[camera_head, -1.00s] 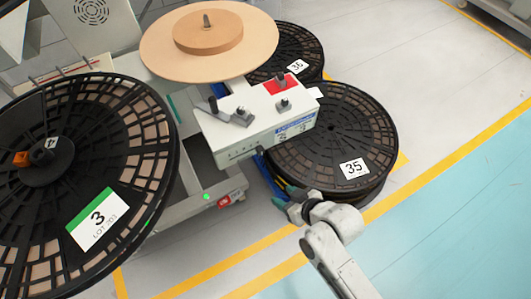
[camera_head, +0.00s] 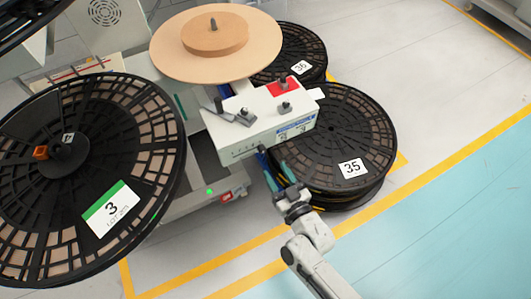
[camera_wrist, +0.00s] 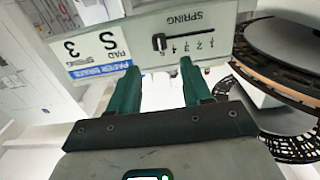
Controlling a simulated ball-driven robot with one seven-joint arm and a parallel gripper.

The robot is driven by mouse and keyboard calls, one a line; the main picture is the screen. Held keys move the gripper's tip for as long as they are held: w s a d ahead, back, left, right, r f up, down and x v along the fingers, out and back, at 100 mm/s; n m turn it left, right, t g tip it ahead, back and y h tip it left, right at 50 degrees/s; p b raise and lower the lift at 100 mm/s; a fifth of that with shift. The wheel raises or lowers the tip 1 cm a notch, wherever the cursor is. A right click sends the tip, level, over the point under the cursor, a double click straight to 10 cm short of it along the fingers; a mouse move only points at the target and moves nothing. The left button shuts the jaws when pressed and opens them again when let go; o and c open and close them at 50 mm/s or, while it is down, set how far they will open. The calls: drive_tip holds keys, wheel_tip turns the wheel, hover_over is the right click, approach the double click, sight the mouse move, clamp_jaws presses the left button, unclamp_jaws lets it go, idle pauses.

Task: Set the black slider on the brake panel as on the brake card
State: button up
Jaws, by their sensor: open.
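The brake panel (camera_head: 240,150) is the front face of a pale box; it also fills the upper wrist view (camera_wrist: 222,28), upside down. Its black slider (camera_wrist: 159,42) sits at the left end of a slot marked SPRING, with small numbers I cannot read surely. In the head view the slider (camera_head: 261,149) is at the scale's right end. The brake card (camera_wrist: 97,50), beside the slot, shows PAD and SPRING with what look like S and 3. My gripper (camera_wrist: 160,70) is open and empty, its green fingers straddling the slider's line, apart from it. It also shows in the head view (camera_head: 277,176).
Reel 35 (camera_head: 345,130) lies close to the right of my gripper, with reel 36 (camera_head: 300,45) behind. A large reel 3 (camera_head: 90,150) stands left. Levers (camera_head: 240,116) and a red plate (camera_head: 284,88) top the box. Open floor lies right.

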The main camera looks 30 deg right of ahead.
sight(263, 151)
drive_tip(key=w, duration=0.7)
drive_tip(key=shift+w, duration=0.35)
clamp_jaws()
idle(0.3)
